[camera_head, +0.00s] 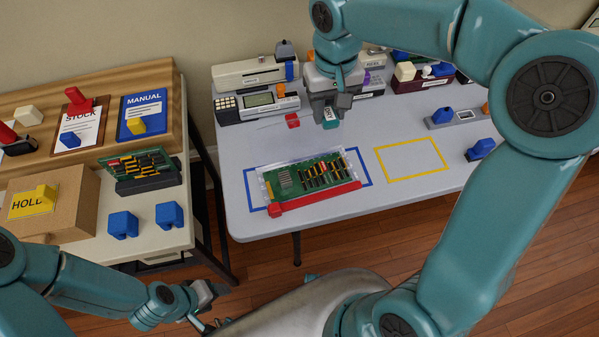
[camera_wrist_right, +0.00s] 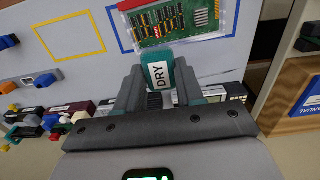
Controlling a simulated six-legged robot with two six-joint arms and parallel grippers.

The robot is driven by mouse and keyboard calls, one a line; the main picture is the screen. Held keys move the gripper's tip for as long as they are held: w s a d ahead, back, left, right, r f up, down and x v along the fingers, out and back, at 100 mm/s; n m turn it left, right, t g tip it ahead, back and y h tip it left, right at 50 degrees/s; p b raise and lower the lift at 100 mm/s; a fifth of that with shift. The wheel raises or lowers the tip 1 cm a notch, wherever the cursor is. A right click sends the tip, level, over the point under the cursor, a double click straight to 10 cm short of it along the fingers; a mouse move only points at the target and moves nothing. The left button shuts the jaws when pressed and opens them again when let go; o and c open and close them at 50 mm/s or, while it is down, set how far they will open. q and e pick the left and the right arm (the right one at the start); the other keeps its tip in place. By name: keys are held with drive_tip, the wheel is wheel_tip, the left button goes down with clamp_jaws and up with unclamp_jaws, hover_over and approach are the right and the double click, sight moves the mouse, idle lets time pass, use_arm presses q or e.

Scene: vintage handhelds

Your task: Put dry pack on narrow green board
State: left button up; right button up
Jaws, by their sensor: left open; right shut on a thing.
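My right gripper (camera_head: 330,100) is shut on the dry pack, a small teal block with a white "DRY" label. The dry pack (camera_wrist_right: 158,76) shows between the fingers in the right wrist view, and the head view shows it (camera_head: 330,118) above the grey table. A green board (camera_head: 312,178) lies in a clear sleeve with a red bar on its front edge, inside a blue outline; the right wrist view shows it (camera_wrist_right: 178,22) beyond the pack. Another green board (camera_head: 140,163) stands tilted in a black holder at left. My left gripper (camera_head: 207,304) is open and empty, low at the front.
A yellow outline (camera_head: 412,158) right of the sleeved board is empty. A red block (camera_head: 292,120) lies behind the board. Handheld devices (camera_head: 258,104) line the table's back. Blue blocks (camera_head: 123,224) and a cardboard box (camera_head: 60,215) stand on the left bench; a gap separates it from the table.

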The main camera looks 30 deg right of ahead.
drive_tip(key=shift+d+f+b, duration=0.1)
drive_tip(key=shift+f+b, duration=0.4)
drive_tip(key=shift+b, duration=0.2)
drive_tip(key=b, duration=0.1)
hover_over(324, 173)
wheel_tip(324, 173, down, 15)
drive_tip(key=shift+d+f, duration=0.1)
wheel_tip(324, 173, down, 5)
drive_tip(key=shift+w+f+b, duration=0.1)
drive_tip(key=shift+b, duration=0.3)
drive_tip(key=shift+f+b, duration=0.15)
drive_tip(key=shift+b, duration=0.15)
drive_tip(key=o, duration=1)
